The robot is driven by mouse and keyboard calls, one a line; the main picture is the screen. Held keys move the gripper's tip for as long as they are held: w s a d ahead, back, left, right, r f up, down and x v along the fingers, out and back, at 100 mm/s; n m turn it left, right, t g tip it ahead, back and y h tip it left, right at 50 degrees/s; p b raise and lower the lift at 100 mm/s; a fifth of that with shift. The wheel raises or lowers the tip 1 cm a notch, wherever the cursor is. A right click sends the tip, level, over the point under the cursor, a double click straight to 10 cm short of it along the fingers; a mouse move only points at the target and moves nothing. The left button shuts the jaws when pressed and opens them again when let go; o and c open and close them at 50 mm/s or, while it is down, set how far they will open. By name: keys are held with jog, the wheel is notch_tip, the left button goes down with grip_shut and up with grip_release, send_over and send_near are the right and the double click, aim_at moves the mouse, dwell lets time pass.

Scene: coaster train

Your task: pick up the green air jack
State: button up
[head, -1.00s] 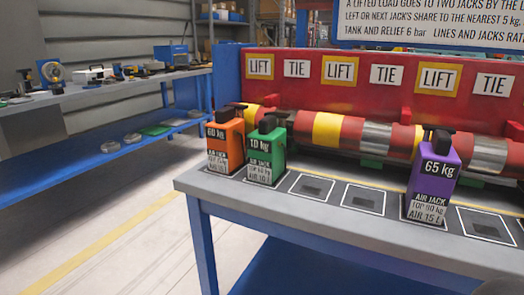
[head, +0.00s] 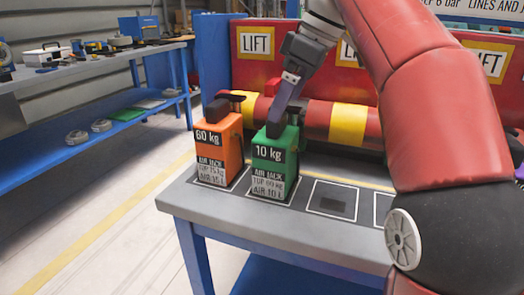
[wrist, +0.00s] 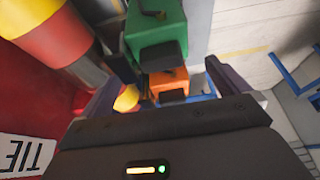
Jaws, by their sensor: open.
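The green air jack (head: 275,165) stands upright in a marked square on the bench, with a "10 kg" label on its face. My gripper (head: 287,98) reaches down from above to the jack's black top, which it partly hides. In the wrist view the green jack (wrist: 156,32) shows at the top, between the directions of my two spread fingers (wrist: 163,82). The gripper is open; I cannot tell whether a finger touches the jack.
An orange jack (head: 219,150) marked 60 kg stands close to the left of the green one. A red and yellow roller (head: 350,125) lies behind them. The marked square (head: 332,198) to the right is empty. A blue shelf unit (head: 90,145) stands at the left.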

aim_at(273, 126)
jog(key=b+x, duration=0.1)
jog(key=x, duration=0.6)
jog(key=shift+a+f+b, duration=0.1)
jog(key=shift+f+b, duration=0.05)
jog(key=shift+b, duration=0.15)
jog(key=c, duration=1.9)
jog(key=shift+c, duration=0.3)
